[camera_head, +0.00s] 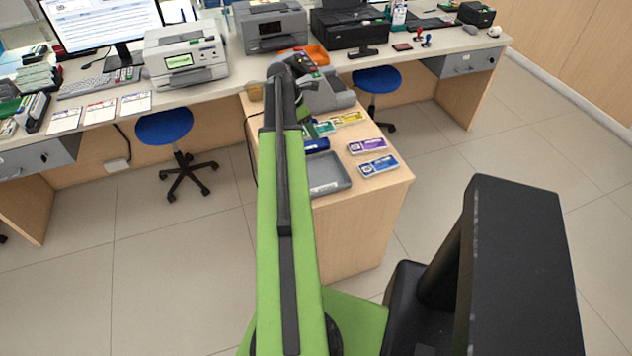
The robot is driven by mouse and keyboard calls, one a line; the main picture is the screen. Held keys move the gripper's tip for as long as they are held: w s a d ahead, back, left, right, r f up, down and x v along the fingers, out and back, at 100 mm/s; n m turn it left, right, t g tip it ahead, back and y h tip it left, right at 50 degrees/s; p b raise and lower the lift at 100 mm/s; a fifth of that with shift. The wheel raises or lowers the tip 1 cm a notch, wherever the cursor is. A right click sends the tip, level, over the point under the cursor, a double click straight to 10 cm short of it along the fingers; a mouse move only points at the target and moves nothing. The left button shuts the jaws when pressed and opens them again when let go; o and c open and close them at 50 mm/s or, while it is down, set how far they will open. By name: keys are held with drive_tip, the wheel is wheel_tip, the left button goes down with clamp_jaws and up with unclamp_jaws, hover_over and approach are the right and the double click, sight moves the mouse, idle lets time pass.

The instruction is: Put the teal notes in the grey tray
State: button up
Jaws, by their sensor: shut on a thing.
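The teal notes (324,128) show as a small banded bundle on the wooden side counter, just right of my green arm. Their left part is hidden behind the arm. The grey tray (329,188) lies nearer on the same counter, its left side also covered by my arm. The visible part of its floor looks empty. My arm rises across the middle of the picture, its dark upper end beside the grey machine. My gripper cannot be made out; it seems hidden behind the arm. I cannot tell whether it touches the teal notes.
A yellow bundle (348,118) lies beside the teal notes. A purple bundle (367,146) and a blue bundle (379,165) lie right of the tray. A dark blue item (317,145) sits just behind it. A grey machine (332,94) stands at the counter's far end.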

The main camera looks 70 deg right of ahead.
drive_tip(key=b, duration=0.6)
hover_over(318, 177)
drive_tip(key=w, duration=0.1)
drive_tip(key=f, duration=0.6)
drive_tip(key=shift+w+a+f, duration=0.2)
drive_tip(key=shift+f, duration=0.05)
drive_tip(key=shift+s+a, duration=0.15)
drive_tip(key=shift+a, duration=0.1)
wheel_tip(318, 177, down, 4)
drive_tip(key=b, duration=0.4)
drive_tip(key=shift+f, duration=0.2)
drive_tip(key=shift+r, duration=0.2)
drive_tip(key=shift+f, duration=0.15)
drive_tip(key=o, duration=1.6)
